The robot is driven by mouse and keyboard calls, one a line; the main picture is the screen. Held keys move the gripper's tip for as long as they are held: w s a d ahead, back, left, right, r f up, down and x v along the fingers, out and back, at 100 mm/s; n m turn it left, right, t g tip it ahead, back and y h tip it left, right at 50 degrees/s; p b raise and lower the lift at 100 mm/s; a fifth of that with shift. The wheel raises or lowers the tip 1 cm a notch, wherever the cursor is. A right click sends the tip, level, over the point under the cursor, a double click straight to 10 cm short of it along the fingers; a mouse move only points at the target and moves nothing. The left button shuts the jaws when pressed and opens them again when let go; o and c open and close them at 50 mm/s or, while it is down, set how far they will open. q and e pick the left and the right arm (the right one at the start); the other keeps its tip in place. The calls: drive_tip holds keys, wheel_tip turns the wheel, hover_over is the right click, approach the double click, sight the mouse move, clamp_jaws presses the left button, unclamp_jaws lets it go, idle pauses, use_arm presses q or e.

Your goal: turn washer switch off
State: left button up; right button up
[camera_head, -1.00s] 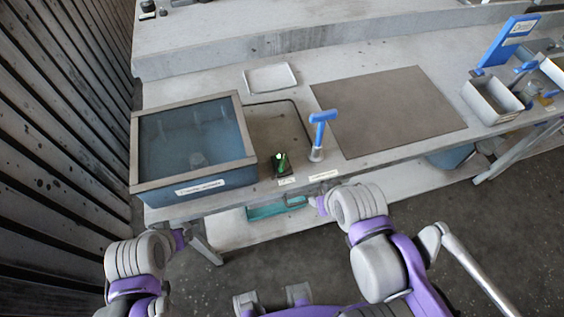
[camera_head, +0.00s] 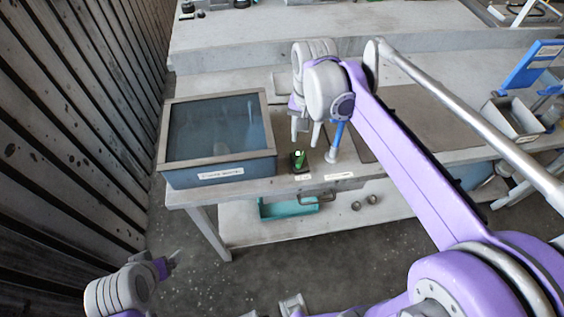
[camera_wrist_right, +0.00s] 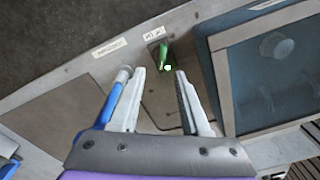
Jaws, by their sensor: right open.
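The green switch (camera_head: 299,158) stands on a dark base near the table's front edge, right of the washer. It also shows in the right wrist view (camera_wrist_right: 165,55), with a pale spot on it. The washer (camera_head: 222,174) is a blue-grey box with a glass top, a grey frame and a white front label. My right gripper (camera_head: 305,138) is open and empty above the table, just behind the switch in the head view. In the right wrist view the switch shows just beyond the gap between its fingertips (camera_wrist_right: 161,73). My left gripper (camera_head: 174,258) is low at left, away from the table; its jaws are unclear.
A blue-handled upright tool (camera_head: 335,142) stands close right of the switch, beside my right gripper. My right arm covers much of the dark mat (camera_head: 425,110). Metal bins (camera_head: 512,118) stand at right. A teal tray (camera_head: 288,207) is on the lower shelf.

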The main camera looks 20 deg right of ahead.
sight(300, 159)
drive_tip(key=f, duration=0.7)
drive_tip(key=w+f, duration=0.1)
drive_tip(key=f, duration=0.2)
drive_tip(key=shift+f+b, duration=0.25)
drive_tip(key=shift+b, duration=0.1)
clamp_jaws()
